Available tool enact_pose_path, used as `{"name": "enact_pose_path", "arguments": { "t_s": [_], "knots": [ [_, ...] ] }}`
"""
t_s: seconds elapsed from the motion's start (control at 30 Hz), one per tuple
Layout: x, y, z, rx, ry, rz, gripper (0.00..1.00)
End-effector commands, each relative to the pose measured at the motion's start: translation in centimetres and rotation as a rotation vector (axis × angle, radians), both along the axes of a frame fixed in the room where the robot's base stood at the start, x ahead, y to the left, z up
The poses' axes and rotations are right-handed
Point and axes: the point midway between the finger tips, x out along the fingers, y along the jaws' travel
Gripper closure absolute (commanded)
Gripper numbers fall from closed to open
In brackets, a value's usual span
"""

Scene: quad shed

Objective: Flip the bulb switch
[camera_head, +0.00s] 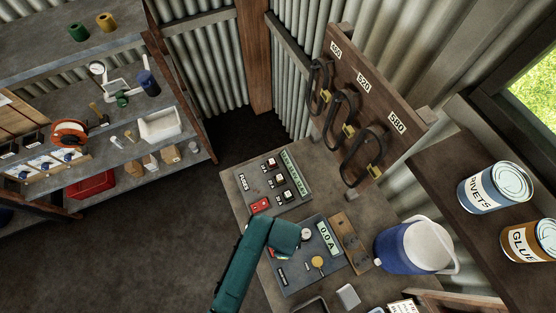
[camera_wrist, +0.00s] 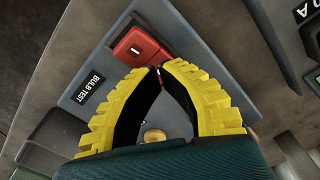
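In the wrist view a red switch (camera_wrist: 140,46) with a small pale mark sits on a blue-grey panel (camera_wrist: 185,48), near a black label reading BULB TEST (camera_wrist: 92,87). My gripper (camera_wrist: 160,68) has yellow ribbed fingers with their tips together and nothing visible between them. The tips are close beside the switch's lower right edge; I cannot tell whether they touch it. A brass round part (camera_wrist: 154,135) shows between the fingers. In the head view my teal arm link hides my gripper and part of the bench (camera_head: 318,163).
In the head view a fuse panel (camera_head: 254,180) and a panel with a 0.0 A display (camera_head: 330,238) lie on the bench. A blue jug (camera_head: 400,250) stands right of them.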

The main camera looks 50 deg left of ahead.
Motion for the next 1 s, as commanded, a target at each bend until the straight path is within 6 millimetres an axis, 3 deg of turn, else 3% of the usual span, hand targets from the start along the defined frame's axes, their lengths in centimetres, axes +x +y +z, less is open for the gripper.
{"name": "enact_pose_path", "arguments": {
  "t_s": [0.03, 0.7, 1.0],
  "knots": [
    [0.0, 0.0, 1.0, 0.000, 0.000, 0.000, 1.00],
    [0.0, 0.0, 6.3, -0.001, 0.001, 0.000, 1.00],
    [0.0, 0.0, 6.2, 0.000, 0.000, 0.000, 1.00]
  ]
}}
